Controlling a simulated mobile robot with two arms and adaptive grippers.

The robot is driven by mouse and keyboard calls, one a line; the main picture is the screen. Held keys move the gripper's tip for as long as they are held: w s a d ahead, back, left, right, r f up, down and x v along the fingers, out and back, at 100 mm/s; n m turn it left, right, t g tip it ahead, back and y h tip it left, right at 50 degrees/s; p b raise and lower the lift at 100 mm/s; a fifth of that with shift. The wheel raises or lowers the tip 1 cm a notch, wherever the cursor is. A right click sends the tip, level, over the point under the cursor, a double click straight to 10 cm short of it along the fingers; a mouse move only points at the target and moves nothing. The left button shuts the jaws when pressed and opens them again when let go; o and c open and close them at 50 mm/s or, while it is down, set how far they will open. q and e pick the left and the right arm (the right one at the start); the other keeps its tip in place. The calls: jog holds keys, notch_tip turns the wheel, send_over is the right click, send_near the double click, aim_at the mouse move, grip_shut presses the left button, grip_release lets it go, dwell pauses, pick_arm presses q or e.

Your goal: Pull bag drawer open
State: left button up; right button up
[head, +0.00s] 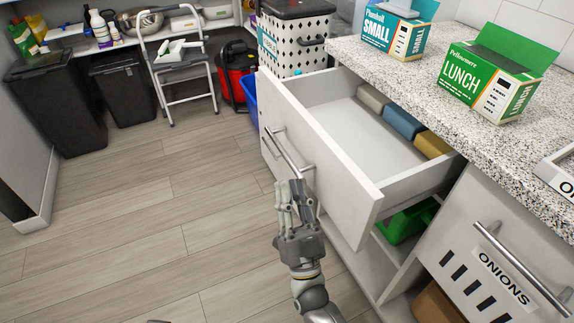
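The white bag drawer (330,160) stands pulled out from the counter, with its inside open to view. A metal bar handle (291,150) runs across the drawer front. My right gripper (291,187) is at the near end of this handle, its fingertips pointing toward the drawer front. I cannot tell whether the fingers touch the handle or close on it.
A green bin (405,222) sits on a shelf below the drawer. The ONIONS drawer (480,260) is at the right. Boxes stand on the speckled counter (420,75). A step stool (181,62) and dark bins (57,105) are at the back; the wood floor (140,210) at left is clear.

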jog(key=shift+v, duration=2.1)
